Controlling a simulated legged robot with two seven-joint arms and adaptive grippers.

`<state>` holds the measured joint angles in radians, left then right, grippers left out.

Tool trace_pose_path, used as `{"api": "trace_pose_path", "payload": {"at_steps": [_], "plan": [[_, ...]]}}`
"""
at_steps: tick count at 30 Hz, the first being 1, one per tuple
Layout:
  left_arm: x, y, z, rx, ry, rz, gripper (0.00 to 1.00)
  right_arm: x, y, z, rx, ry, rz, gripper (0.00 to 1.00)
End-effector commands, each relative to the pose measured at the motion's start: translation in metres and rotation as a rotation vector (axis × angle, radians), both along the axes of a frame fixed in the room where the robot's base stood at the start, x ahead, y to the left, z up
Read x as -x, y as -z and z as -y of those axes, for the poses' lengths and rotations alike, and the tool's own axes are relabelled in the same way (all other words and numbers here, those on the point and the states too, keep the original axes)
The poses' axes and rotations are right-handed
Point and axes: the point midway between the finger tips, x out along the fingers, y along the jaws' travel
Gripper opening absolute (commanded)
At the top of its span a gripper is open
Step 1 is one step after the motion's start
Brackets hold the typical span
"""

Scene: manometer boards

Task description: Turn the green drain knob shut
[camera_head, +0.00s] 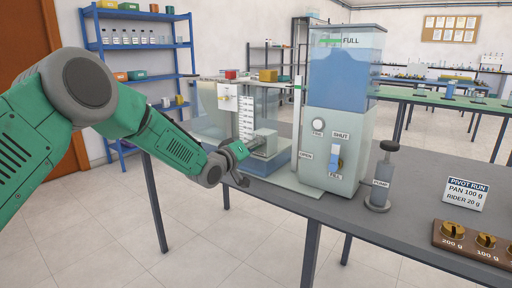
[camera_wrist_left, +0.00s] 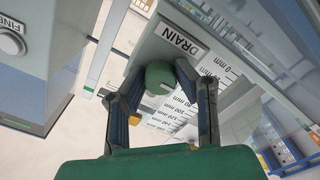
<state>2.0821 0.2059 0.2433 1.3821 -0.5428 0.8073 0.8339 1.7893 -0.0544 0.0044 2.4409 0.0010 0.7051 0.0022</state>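The green drain knob (camera_wrist_left: 159,77) is a small round knob below the DRAIN label (camera_wrist_left: 180,39) in the left wrist view. My left gripper (camera_wrist_left: 160,70) has its two dark fingers drawn in on either side of the knob, their tips appearing to touch it. The knob cannot be clearly told apart there. My right gripper is not in view.
A tall column (camera_head: 337,125) with FINE, SHUT, OPEN and FILL labels stands right of the gripper. A pump (camera_head: 379,180), a sign (camera_head: 465,194) and a wooden weight block (camera_head: 470,246) are farther right on the grey table (camera_head: 330,208). Blue shelves (camera_head: 140,50) stand behind.

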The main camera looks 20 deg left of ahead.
Motion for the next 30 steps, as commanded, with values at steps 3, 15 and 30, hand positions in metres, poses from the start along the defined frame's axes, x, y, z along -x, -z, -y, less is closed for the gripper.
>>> {"api": "trace_pose_path", "payload": {"at_steps": [3,15,30], "plan": [[0.001,0.002,0.004,-0.006,0.008,-0.002,0.0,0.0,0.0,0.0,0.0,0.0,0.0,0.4],[0.001,0.005,0.003,-0.176,0.008,0.054,0.0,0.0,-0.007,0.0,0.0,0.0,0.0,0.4],[0.002,0.008,0.003,-0.617,0.011,0.209,0.0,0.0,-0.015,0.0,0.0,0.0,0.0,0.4]]}}
